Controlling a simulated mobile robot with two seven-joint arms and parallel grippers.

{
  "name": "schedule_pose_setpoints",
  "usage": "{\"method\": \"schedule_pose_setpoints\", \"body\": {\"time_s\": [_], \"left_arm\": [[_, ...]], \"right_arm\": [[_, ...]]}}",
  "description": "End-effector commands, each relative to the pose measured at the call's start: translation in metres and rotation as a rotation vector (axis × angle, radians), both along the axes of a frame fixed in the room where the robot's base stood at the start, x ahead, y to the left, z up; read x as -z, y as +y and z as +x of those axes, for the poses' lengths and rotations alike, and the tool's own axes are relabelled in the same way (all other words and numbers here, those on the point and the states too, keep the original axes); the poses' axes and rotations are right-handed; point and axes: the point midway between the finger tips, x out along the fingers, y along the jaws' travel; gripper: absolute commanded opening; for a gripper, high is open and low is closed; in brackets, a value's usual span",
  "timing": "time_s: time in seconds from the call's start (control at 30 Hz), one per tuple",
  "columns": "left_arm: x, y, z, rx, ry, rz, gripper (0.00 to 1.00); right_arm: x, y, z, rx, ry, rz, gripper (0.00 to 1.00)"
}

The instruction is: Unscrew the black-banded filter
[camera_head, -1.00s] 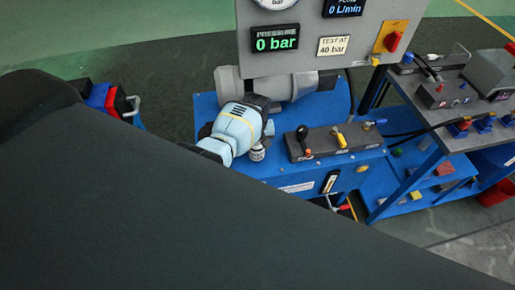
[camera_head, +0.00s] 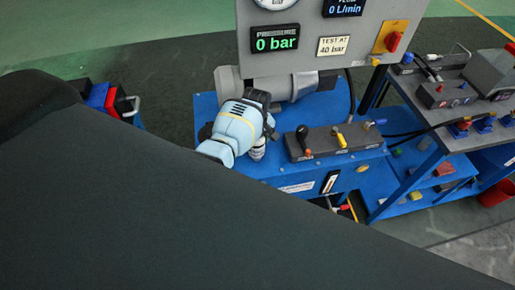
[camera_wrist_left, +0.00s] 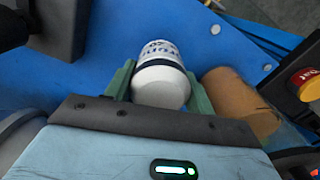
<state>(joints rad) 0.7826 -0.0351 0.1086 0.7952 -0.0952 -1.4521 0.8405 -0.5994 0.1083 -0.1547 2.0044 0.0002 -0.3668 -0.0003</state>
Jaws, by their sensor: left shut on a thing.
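The black-banded filter (camera_wrist_left: 162,65) is a white cylinder with blue printing and a dark band, seen from its rounded white end in the left wrist view. The green fingers of my left gripper (camera_wrist_left: 160,86) press on it from both sides. In the head view the filter (camera_head: 258,149) shows small below my pale blue left wrist, over the blue bench (camera_head: 285,172). My left gripper (camera_head: 262,138) is shut on it there. The filter's far end and whatever it meets are hard to make out. My right gripper is not in view.
A brown cylinder (camera_wrist_left: 240,103) lies close beside the right finger. A lever block (camera_head: 334,142) stands right of the filter, and a grey motor (camera_head: 292,86) lies behind. A grey gauge panel (camera_head: 350,52) rises at the back, reading 0 bar. A side cart (camera_head: 455,110) stands at the right.

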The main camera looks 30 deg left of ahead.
Motion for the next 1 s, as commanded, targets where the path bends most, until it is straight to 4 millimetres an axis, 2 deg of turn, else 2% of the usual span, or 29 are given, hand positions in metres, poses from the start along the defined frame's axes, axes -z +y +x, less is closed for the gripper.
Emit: {"method": "schedule_pose_setpoints", "body": {"time_s": [0.5, 0.87, 1.0], "left_arm": [[-0.022, 0.0, 0.001, 0.001, -0.004, 0.0, 0.23], [-0.024, 0.0, 0.001, 0.001, -0.002, 0.0, 0.23], [-0.032, 0.01, 0.004, 0.004, -0.005, 0.003, 0.23]], "right_arm": [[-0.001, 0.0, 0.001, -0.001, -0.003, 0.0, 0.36], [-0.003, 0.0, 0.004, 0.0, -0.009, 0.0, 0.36], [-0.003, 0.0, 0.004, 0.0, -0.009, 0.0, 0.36]]}}
